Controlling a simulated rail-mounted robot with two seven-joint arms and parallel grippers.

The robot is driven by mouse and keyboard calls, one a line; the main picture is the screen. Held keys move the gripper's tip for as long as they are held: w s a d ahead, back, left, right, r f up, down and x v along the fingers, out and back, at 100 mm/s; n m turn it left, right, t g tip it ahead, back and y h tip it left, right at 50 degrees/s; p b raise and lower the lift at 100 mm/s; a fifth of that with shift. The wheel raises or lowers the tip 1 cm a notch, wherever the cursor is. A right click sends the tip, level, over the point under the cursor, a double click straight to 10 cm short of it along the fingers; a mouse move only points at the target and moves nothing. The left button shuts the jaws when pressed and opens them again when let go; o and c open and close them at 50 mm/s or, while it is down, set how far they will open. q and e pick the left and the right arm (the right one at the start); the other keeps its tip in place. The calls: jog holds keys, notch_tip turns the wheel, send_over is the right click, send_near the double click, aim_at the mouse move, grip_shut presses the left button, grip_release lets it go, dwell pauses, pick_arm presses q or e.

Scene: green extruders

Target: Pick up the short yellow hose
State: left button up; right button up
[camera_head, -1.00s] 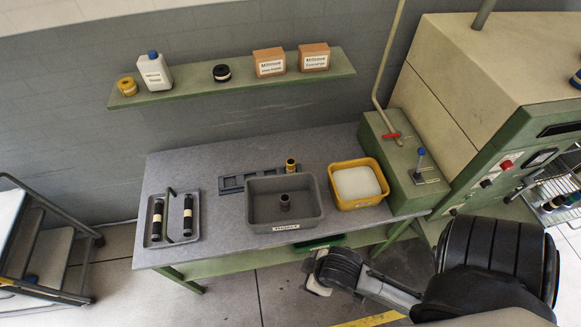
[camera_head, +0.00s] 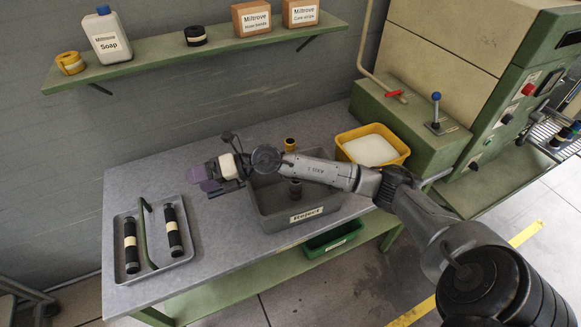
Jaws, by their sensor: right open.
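A short yellow hose (camera_head: 290,144) stands upright just behind the grey reject bin, its lower part hidden by the bin and my right arm. My right gripper (camera_head: 203,178), with purple fingers, is open and empty. It is over the bench, left of the reject bin and apart from the yellow hose. My left gripper is not in view.
The grey reject bin (camera_head: 290,226) holds a dark short tube (camera_head: 296,187). A tray (camera_head: 183,257) with two black hoses lies at left. A yellow tub (camera_head: 403,148) with white contents stands right. A shelf (camera_head: 140,70) with bottle and boxes hangs above.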

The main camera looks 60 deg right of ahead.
jog(key=w+d+f+n+g+h+b, duration=0.1)
jog(key=d+f+h+b, duration=0.15)
jog(key=d, duration=0.35)
jog(key=w+d+f+g+h+b, duration=0.1)
jog(key=d+f+g+h+b, duration=0.1)
jog(key=d+f+h, duration=0.3)
jog(key=m+g+h+b, duration=0.4)
jog(key=h+b, duration=0.3)
send_near(291, 142)
jog(key=f, duration=0.2)
jog(key=w+f+b, duration=0.1)
jog(key=f, duration=0.1)
jog(key=shift+a, duration=0.1)
jog(key=b+x, duration=0.2)
jog(key=x, duration=0.2)
jog(key=shift+w+f, duration=0.2)
jog(key=shift+f, duration=0.2)
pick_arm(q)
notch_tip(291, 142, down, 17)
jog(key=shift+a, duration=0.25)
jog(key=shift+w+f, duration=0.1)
